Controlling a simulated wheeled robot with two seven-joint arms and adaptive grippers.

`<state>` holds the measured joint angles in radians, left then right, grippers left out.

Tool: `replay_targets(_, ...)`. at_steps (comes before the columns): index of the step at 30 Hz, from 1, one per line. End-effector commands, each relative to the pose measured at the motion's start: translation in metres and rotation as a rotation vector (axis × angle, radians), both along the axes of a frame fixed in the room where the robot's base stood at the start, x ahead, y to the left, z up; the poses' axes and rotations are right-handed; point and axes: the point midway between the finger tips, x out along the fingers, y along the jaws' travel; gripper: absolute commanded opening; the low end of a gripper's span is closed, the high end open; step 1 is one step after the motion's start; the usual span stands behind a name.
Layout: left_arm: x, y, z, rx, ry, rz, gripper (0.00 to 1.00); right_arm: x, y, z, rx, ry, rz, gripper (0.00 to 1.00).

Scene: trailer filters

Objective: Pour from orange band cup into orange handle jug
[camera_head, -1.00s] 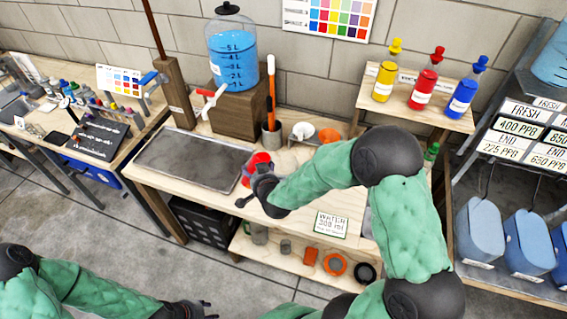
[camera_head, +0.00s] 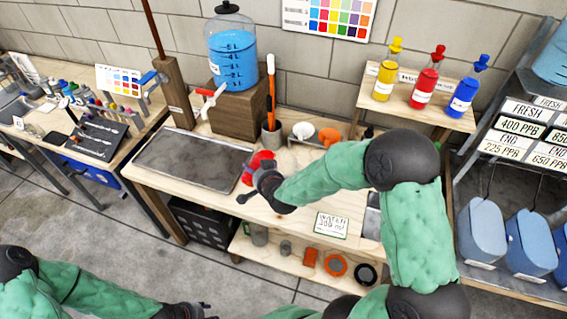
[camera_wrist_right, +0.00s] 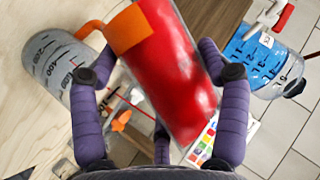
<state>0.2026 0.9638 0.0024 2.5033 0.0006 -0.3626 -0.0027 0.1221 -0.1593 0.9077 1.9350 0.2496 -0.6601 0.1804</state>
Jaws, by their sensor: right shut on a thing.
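The orange band cup (camera_wrist_right: 165,70) looks filled with red and has an orange patch at one end. My right gripper (camera_wrist_right: 165,75) is shut on it, with purple fingers on both sides. In the head view the red cup (camera_head: 258,164) shows at my right gripper (camera_head: 264,182), above the middle table. A clear jug with graduation marks (camera_wrist_right: 52,62) and an orange handle (camera_wrist_right: 95,27) stands beside the cup in the wrist view. The gripper hides this jug in the head view. I cannot tell the cup's exact tilt. My left gripper (camera_head: 200,307) is at the bottom edge, its jaws unclear.
A metal tray (camera_head: 185,160) lies left on the table (camera_head: 300,205). A blue water dispenser (camera_head: 232,62) and a holder with an orange stick (camera_head: 271,95) stand behind. A water sign (camera_head: 332,224) lies at the front. Coloured bottles (camera_head: 425,88) stand on a raised shelf.

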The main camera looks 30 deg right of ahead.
Motion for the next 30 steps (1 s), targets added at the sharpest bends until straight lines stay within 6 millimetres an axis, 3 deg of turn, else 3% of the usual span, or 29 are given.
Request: replay_targets(30,0.0,0.0,-0.013,0.0,0.0,0.0,0.4,0.001,-0.001,0.007,0.111,-0.009,-0.001,0.31)
